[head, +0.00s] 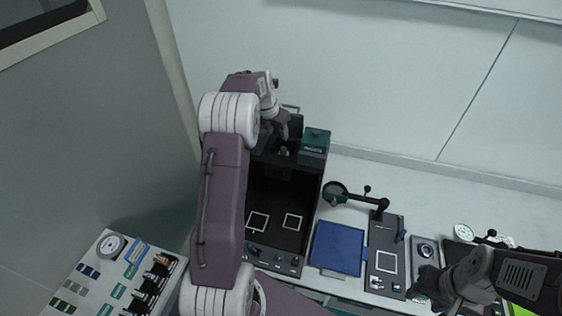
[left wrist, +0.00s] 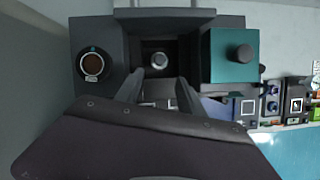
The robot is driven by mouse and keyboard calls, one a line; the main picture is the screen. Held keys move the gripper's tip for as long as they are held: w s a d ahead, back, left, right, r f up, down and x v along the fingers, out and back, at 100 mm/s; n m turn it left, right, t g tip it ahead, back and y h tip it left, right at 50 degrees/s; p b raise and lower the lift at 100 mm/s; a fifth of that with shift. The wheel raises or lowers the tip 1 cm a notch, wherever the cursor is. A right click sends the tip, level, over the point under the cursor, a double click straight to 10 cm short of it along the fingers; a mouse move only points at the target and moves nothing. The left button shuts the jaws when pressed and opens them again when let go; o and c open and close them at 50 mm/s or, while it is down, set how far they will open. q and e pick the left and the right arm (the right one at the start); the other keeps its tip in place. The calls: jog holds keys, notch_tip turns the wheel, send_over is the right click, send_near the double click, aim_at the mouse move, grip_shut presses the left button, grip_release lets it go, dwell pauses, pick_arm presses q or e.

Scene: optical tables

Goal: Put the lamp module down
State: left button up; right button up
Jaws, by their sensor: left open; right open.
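A black instrument (head: 283,190) stands at the back beside the wall, with a teal block (head: 315,140) at its back right corner. In the left wrist view the teal block (left wrist: 228,58) has a dark knob. Left of it is a recessed dark bay with a silver round part (left wrist: 159,60) inside. I cannot tell for sure which of these is the lamp module. My left gripper (head: 284,143) is over the bay; in the left wrist view its fingers (left wrist: 160,88) are apart with nothing between them. My right gripper (head: 432,288) is open and empty at the lower right.
A blue pad (head: 338,248) and a black panel with a white square (head: 386,258) lie right of the instrument. A jointed magnifier-like arm (head: 357,197) stands behind them. A tray of small coloured parts (head: 110,275) is at the lower left. A wall rises close behind.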

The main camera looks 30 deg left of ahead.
pick_arm(q)
jog(key=s+d+f+m+g, duration=0.2)
jog(key=s+d+m, duration=0.9)
jog(key=m, duration=0.5)
jog(key=s+d+f+m, duration=0.1)
jog(key=s+d+m, duration=0.2)
jog(key=s+m, duration=0.2)
jog(key=s+d+f+m+g, duration=0.1)
jog(key=s+d+m, duration=0.1)
jog(key=s+m, duration=0.4)
jog(key=s+d+f+m, duration=0.1)
jog(key=s+d+m, duration=0.2)
jog(key=s+m, duration=0.3)
jog(key=m, duration=0.2)
jog(key=shift+d+m, duration=0.3)
